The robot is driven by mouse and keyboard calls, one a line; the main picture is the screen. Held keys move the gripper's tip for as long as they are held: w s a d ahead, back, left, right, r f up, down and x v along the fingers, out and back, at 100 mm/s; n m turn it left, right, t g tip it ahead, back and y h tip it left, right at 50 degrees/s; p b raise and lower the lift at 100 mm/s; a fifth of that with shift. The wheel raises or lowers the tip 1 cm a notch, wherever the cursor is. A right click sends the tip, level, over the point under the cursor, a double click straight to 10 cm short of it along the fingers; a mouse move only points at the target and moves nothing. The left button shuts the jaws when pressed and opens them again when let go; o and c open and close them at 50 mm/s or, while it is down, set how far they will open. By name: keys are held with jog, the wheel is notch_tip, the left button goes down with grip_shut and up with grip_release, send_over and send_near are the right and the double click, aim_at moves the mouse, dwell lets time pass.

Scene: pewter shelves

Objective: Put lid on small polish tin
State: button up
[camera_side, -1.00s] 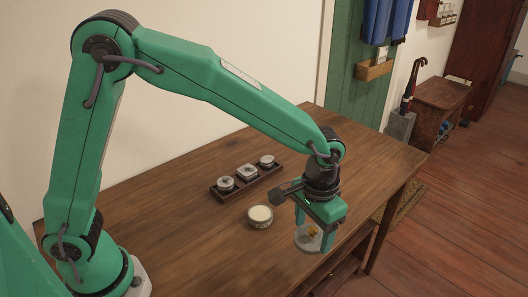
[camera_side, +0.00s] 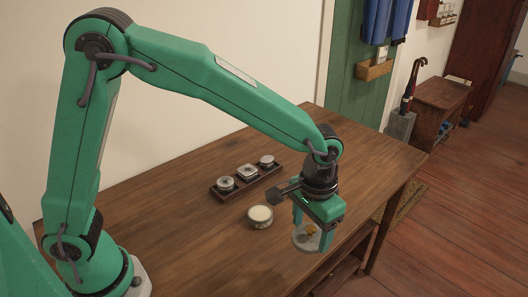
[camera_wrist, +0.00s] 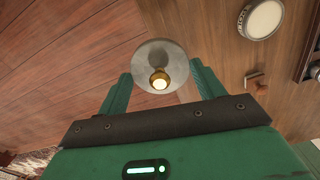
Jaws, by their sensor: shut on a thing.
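The small polish tin (camera_side: 260,216) stands upright on the wooden table, to the left of my gripper, with a round cream top face and lettering on its side. It also shows at the upper right of the wrist view (camera_wrist: 262,17). My gripper (camera_side: 308,232) points down near the table's front edge. It is shut on the lid (camera_side: 303,245), a round grey disc with a brass knob at its middle. In the wrist view the lid (camera_wrist: 150,52) sits between the fingertips (camera_wrist: 161,78), apart from the tin. Its height above the table is hard to tell.
A dark tray (camera_side: 235,193) holding three small tins stands behind the polish tin. In the wrist view, part of the tray shows at the right edge. The table (camera_side: 175,215) is clear to the tin's left. The table's edge is close to my gripper's right.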

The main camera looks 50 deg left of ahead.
aim_at(260, 213)
jog(key=w+a+f+n, duration=0.1)
jog(key=a+n, duration=0.2)
jog(key=a, duration=0.6)
jog(key=w+a+f+n, duration=0.1)
jog(key=a+n, duration=0.1)
jog(key=a, duration=0.7)
jog(key=shift+w+a+n, duration=0.3)
jog(key=shift+n, duration=0.1)
jog(key=shift+f, duration=0.15)
jog(key=shift+f, duration=2.6)
jog(key=shift+f, duration=0.7)
jog(key=o, duration=1)
